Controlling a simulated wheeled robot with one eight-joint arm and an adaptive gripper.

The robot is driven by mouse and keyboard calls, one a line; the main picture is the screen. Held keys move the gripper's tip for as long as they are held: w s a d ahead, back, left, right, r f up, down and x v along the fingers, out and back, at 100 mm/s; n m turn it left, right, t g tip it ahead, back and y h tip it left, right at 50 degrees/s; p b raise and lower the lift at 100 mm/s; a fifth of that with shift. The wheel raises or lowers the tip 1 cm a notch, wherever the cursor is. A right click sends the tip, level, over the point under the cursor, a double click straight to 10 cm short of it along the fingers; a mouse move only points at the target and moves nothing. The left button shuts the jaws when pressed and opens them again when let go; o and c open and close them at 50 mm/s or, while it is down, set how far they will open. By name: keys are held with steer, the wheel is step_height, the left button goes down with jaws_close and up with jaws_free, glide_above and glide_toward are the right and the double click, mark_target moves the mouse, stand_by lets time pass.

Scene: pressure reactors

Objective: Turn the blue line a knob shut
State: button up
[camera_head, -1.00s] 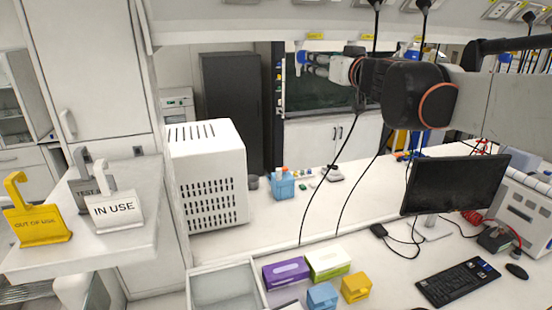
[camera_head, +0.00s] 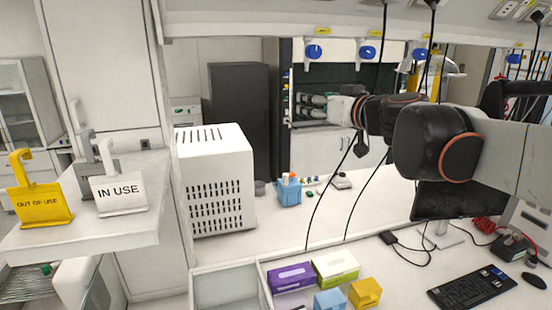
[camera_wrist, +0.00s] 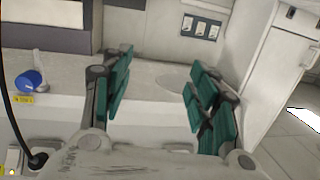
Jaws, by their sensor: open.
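Several blue knobs hang under the white overhead shelf in the head view: one at the left (camera_head: 314,52), one in the middle (camera_head: 367,52) and one further right (camera_head: 420,53). Their small yellow labels are too small to read, so I cannot tell which is line a. My gripper (camera_head: 312,106) is below the left knob, apart from it, pointing left. In the wrist view my gripper (camera_wrist: 158,85) has its green-padded fingers spread with nothing between them. One blue knob (camera_wrist: 28,82) with a yellow label shows left of the fingers there.
Black cables (camera_head: 330,190) hang close to my arm. A white perforated box (camera_head: 215,185) stands on the bench at the left, and a monitor (camera_head: 440,203) at the right. Tissue boxes (camera_head: 290,277) lie in front.

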steer(key=s+a+f+b, duration=0.1)
steer(key=s+f+b, duration=0.1)
steer(key=f, duration=0.2)
steer(key=s+a+f+g+b, duration=0.1)
steer(key=s+f+b, duration=0.1)
steer(key=f, duration=0.3)
steer(key=shift+s+f+y+b, duration=0.15)
steer(key=shift+s+y+b, duration=0.15)
steer(key=shift+b, duration=0.15)
steer(key=s+f+g+h+b, duration=0.15)
steer(key=s+f+b, duration=0.25)
steer(key=f, duration=0.5)
steer(key=s+f+g+b, duration=0.2)
steer(key=s+f+b, duration=0.25)
steer(key=f, duration=0.45)
steer(key=s+f+g+b, duration=0.1)
steer(key=s+f+b, duration=0.35)
steer(key=f, duration=0.45)
steer(key=s+d+f+m+g+h+b, duration=0.1)
steer(key=s+d+f+h+b, duration=0.1)
steer(key=s+f, duration=0.4)
steer(key=s+d+f+m+g+h+b, duration=0.2)
steer(key=s+d+f+b, duration=0.2)
steer(key=f, duration=1)
steer(key=s+b, duration=0.2)
steer(key=shift+s+f+b, duration=0.15)
steer(key=shift+f+b, duration=0.15)
steer(key=shift+b, duration=0.1)
steer(key=shift+h, duration=0.25)
